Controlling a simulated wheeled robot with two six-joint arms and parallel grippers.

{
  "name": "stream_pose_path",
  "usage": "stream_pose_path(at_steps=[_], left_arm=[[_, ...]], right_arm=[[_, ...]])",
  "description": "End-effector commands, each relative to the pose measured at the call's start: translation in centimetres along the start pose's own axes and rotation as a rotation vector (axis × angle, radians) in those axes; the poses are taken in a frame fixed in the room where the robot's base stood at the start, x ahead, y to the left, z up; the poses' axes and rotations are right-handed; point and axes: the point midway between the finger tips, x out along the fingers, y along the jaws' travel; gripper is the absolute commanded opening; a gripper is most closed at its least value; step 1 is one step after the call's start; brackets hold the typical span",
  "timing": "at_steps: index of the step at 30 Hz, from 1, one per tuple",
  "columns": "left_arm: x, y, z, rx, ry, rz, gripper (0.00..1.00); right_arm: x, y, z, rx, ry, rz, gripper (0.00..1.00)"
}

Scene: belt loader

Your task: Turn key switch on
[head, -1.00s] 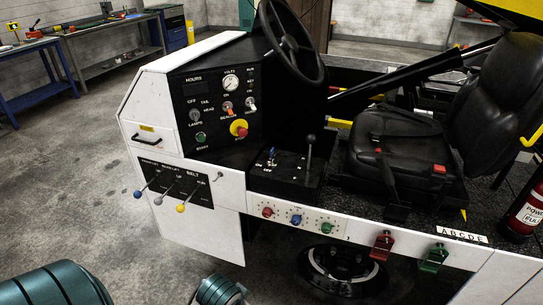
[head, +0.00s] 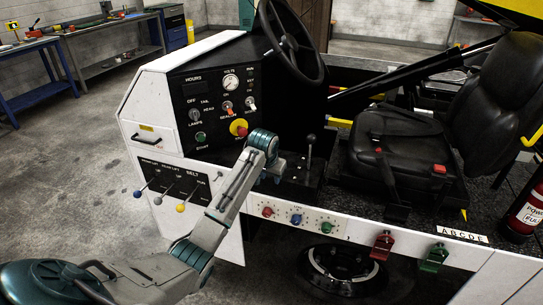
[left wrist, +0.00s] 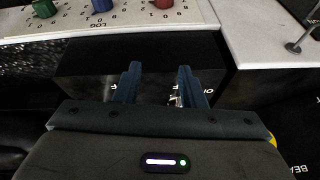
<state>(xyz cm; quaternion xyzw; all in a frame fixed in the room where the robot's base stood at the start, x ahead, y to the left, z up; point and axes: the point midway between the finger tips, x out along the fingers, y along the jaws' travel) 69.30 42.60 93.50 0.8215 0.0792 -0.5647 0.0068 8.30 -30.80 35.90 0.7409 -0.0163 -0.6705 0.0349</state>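My left gripper (head: 273,172) reaches over the small black console (head: 300,178) beside the seat, below the steering wheel. In the left wrist view its two dark blue fingers (left wrist: 157,85) are spread apart, pointing at the black console face. A small silvery part (left wrist: 177,100) shows by the right finger, close to upside-down white lettering; I cannot tell whether it is the key switch. The blue-topped switch on this console is hidden by my gripper in the head view. A switch (head: 250,104) below KEY-like lettering sits on the dashboard's right side. My right gripper is not in view.
The dashboard (head: 220,85) holds a yellow-and-red button (head: 239,127) and a green button (head: 200,137). Belt levers (head: 180,207) stand left of my arm. The white knob panel (left wrist: 110,15) lies beyond the fingers. The steering wheel (head: 291,45) and seat (head: 405,150) flank the console.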

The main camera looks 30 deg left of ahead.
Motion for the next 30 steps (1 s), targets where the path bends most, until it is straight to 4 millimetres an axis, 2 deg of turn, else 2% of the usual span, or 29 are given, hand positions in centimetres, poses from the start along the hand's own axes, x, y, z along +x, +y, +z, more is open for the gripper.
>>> stream_pose_path(at_steps=[1,3,6,9,13,17,24,30], left_arm=[[-1.2,-1.2,-2.6,-0.025,0.008,0.002,0.37],[-2.5,-2.4,-5.1,-0.053,0.011,0.011,0.37],[-4.1,-3.8,-7.8,-0.086,0.013,0.022,0.37],[-5.2,-4.6,-9.3,-0.107,0.015,0.032,0.37],[-5.6,-5.1,-10.1,-0.119,0.015,0.037,0.37],[-4.4,-5.0,-10.2,-0.121,0.012,0.038,0.37],[0.1,-4.9,-10.3,-0.120,0.011,0.038,0.37],[3.1,-4.8,-10.4,-0.121,0.015,0.038,0.37]], right_arm=[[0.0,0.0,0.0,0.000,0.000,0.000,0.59],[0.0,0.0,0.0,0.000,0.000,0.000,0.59],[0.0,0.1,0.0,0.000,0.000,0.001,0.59],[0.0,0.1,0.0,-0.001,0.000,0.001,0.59],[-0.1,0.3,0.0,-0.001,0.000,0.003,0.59],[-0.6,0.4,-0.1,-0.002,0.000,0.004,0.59],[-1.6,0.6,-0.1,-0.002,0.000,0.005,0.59],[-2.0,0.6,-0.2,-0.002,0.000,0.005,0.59]])
